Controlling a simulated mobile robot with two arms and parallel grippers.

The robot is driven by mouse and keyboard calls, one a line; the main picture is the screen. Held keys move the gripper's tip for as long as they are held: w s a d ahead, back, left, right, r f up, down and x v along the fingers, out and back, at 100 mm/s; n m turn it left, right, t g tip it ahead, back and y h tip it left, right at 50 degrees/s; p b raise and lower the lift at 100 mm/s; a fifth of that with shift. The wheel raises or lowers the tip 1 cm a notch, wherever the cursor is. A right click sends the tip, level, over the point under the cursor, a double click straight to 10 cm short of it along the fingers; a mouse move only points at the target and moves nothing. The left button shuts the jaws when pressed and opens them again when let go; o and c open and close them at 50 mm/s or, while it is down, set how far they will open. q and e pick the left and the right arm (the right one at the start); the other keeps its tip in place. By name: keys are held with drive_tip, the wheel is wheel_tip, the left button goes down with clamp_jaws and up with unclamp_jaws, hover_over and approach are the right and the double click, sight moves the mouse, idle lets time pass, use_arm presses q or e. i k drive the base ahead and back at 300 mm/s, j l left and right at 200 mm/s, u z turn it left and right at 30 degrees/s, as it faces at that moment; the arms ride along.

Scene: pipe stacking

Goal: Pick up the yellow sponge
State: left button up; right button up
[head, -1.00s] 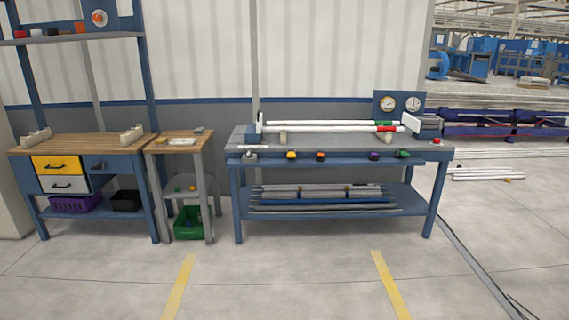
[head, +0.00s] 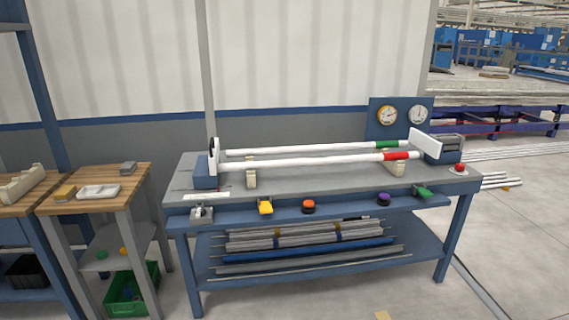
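Neither of my grippers is in view.
The blue workbench (head: 330,191) carries two long white pipes (head: 300,149) on supports. A grey block (head: 128,168) lies at the back of the stand. A green crate (head: 147,275) is below it. A wooden bench (head: 15,208) stands at left. Floor shows at right.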

sight(66, 193)
drive_tip(key=i+j+z, duration=0.2)
drive_tip(key=i, duration=0.25)
drive_tip(key=u, duration=1.65)
drive_tip(key=z, duration=1.3)
drive_tip(key=u, duration=1.3)
drive_tip(key=i+j, duration=0.1)
drive_tip(key=i, duration=0.3)
drive_tip(key=i+j+z, duration=0.15)
drive_tip(key=i, duration=0.3)
drive_tip(key=i+j, duration=0.1)
drive_tip(key=i, duration=0.3)
drive_tip(key=z, duration=0.05)
